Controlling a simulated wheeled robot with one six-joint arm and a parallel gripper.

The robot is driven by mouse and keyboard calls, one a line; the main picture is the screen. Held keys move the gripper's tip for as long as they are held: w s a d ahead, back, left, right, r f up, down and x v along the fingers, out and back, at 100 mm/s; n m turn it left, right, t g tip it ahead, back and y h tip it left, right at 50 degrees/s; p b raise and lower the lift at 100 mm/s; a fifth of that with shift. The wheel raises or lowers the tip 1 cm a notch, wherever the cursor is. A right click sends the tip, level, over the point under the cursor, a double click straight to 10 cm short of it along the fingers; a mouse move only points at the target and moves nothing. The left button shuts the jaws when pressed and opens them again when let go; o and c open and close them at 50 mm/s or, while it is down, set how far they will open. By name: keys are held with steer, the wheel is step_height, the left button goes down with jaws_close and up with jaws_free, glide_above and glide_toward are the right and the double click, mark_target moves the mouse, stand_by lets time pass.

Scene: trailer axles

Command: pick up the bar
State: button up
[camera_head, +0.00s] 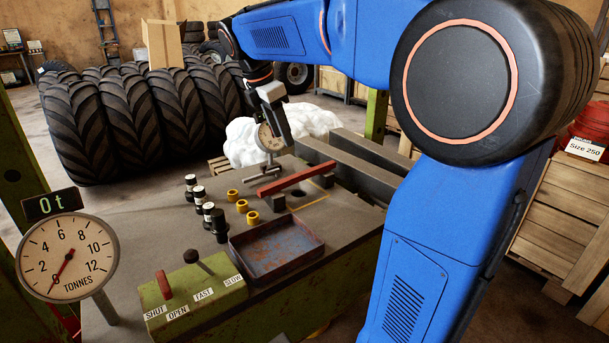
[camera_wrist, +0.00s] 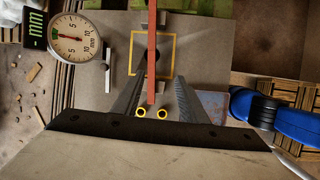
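The bar (camera_head: 300,180) is a long, thin, red piece lying level over the grey bench top (camera_head: 345,215), among small dark blocks. In the wrist view the bar (camera_wrist: 152,45) runs down from the top edge, over a yellow square outline with a dark hole. My gripper (camera_head: 280,132) is above the bench near the bar, pointing down. In the wrist view my gripper's fingers (camera_wrist: 160,85) stand apart, with the bar's lower end showing between them. They look empty; the height gap to the bar is hard to judge.
A dial gauge (camera_head: 268,137) stands beside my gripper. Several yellow rings (camera_head: 242,206), black-and-white cylinders (camera_head: 209,212) and a rusty tray (camera_head: 275,250) crowd the front. A lever box (camera_head: 190,298) and large tonnes gauge (camera_head: 66,258) are at left. Thick grey beams (camera_head: 350,165) lie behind.

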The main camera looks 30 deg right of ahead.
steer(key=w+d+n, duration=0.1)
steer(key=w+d, duration=0.1)
steer(key=w, duration=0.1)
glide_above(300, 174)
steer(key=a, duration=0.2)
step_height(300, 174, down, 10)
steer(key=shift+s+f, duration=0.1)
steer(key=shift+s, duration=0.05)
steer(key=x, duration=0.4)
steer(key=shift+a+f, duration=0.3)
steer(key=shift+d+f, duration=0.25)
steer(key=shift+f, duration=0.3)
steer(key=shift+c, duration=0.3)
jaws_close()
steer(key=shift+r, duration=0.1)
